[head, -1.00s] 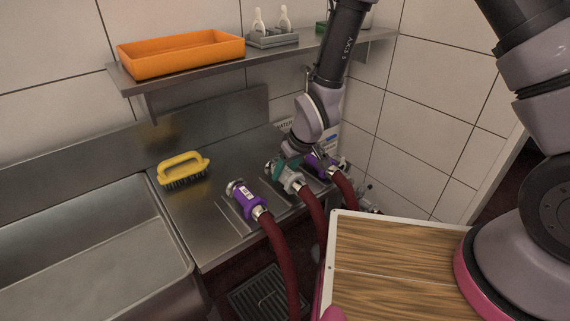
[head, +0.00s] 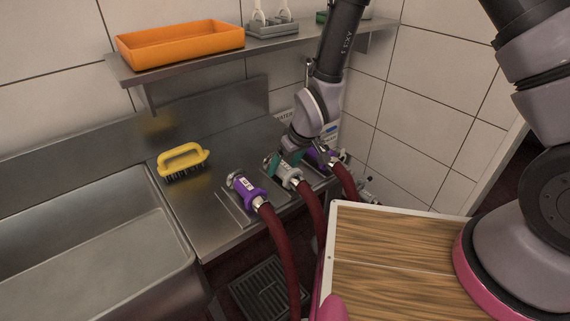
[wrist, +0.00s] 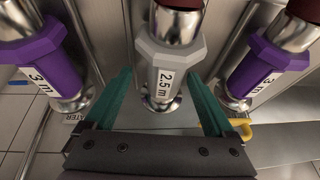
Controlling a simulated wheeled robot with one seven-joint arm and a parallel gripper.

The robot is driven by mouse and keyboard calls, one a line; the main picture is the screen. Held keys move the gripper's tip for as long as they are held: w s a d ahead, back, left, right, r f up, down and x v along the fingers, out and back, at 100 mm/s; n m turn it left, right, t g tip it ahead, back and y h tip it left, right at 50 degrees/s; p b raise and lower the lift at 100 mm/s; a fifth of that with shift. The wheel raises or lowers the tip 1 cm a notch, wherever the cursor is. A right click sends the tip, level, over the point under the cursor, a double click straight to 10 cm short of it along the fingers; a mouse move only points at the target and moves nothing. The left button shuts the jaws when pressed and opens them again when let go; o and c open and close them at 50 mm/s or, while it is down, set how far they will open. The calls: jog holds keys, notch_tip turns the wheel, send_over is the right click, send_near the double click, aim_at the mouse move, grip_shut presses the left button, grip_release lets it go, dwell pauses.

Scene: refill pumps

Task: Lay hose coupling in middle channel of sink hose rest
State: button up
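The grey hose coupling (head: 287,174), marked 2.5 m, lies on the sink hose rest (head: 229,207) between two purple couplings. It sits in the middle channel, with its red hose running down over the front edge. In the wrist view the grey coupling (wrist: 168,72) is between the green fingers of my gripper (wrist: 160,82). The fingers are open, one on each side, with a small gap visible beside the coupling. The left purple coupling (head: 249,190) and the right one (head: 318,157), partly hidden by my gripper, lie in the outer channels.
A yellow brush (head: 183,158) stands left of the rest, beside the sink basin (head: 95,240). A shelf (head: 190,66) above holds an orange tray (head: 180,42) and a grey bottle holder (head: 272,28). Tiled walls close off the back and right.

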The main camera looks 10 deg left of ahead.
jog(key=v, duration=1)
jog(key=shift+s+d+r, duration=0.1)
jog(key=shift+d+r, duration=0.05)
jog(key=shift+r, duration=0.2)
jog(key=w+d+r+m+t, duration=0.1)
jog(key=w+d+r+m, duration=0.25)
jog(key=d+r, duration=0.6)
jog(key=w+d+r+m+t, duration=0.2)
jog(key=w+d+r+m, duration=0.15)
jog(key=d+r, duration=0.55)
jog(key=s+d+r+m+t+h, duration=0.1)
jog(key=s+d+r+m, duration=0.2)
jog(key=s+d+r, duration=0.2)
jog(key=s+d+r+m+t+h, duration=0.1)
jog(key=s+d+r+m, duration=0.3)
jog(key=d+r, duration=0.5)
jog(key=shift+s+d+r, duration=0.2)
jog(key=shift+s+d, duration=0.5)
jog(key=shift+s, duration=0.3)
